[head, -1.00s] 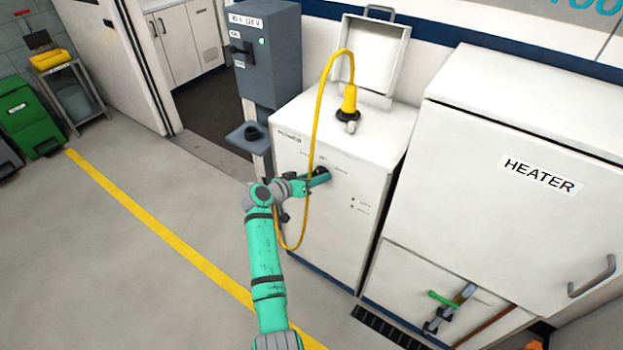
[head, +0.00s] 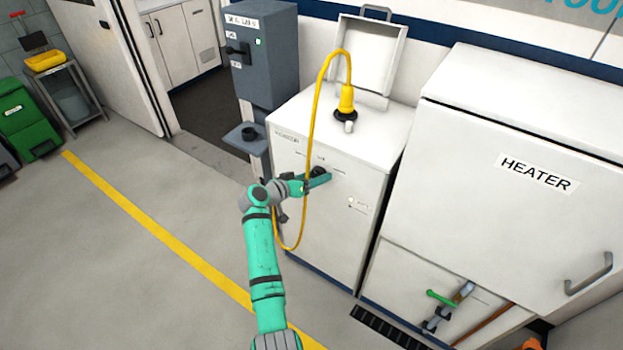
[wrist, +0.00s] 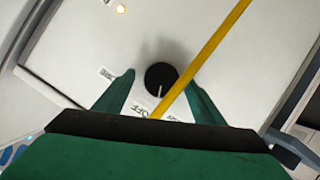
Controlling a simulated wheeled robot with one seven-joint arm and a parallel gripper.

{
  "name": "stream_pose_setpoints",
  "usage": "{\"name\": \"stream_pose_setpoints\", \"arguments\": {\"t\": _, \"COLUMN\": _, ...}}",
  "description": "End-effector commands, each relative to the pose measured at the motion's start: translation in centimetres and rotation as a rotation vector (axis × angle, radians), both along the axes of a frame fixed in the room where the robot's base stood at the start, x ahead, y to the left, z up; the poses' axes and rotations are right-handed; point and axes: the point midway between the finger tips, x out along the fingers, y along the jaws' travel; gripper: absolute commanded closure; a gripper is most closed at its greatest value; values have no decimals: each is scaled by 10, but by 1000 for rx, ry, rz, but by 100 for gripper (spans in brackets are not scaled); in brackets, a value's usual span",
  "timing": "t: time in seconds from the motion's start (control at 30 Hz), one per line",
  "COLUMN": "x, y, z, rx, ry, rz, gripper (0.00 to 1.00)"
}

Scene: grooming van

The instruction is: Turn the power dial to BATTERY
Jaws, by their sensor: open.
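The power dial is a round black knob (wrist: 160,76) on the front of a white cabinet (head: 320,240). In the wrist view its white pointer line points down, toward small labels partly covered by the cable and my gripper. One label (wrist: 131,111) appears to read OFF. I cannot tell which setting the pointer matches. My gripper (wrist: 160,84) is open, with one green finger on each side of the knob. I cannot tell whether the fingers touch it. In the head view my gripper (head: 317,182) is at the cabinet front and partly hides the dial (head: 319,172).
A grey wall box (head: 262,55) stands left, the heater cabinet (head: 520,130) right.

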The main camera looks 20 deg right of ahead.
Motion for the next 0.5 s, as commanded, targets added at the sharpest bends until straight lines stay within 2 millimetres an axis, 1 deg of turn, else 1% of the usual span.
{"name": "stream_pose_setpoints", "arguments": {"t": 0.13, "x": -5, "y": 14, "z": 5, "rx": 0, "ry": -2, "rz": 4, "gripper": 37}}
{"name": "stream_pose_setpoints", "arguments": {"t": 0.3, "x": -19, "y": 42, "z": 16, "rx": -2, "ry": -2, "rz": 6, "gripper": 37}}
{"name": "stream_pose_setpoints", "arguments": {"t": 0.5, "x": -35, "y": 70, "z": 28, "rx": 0, "ry": -1, "rz": 3, "gripper": 37}}
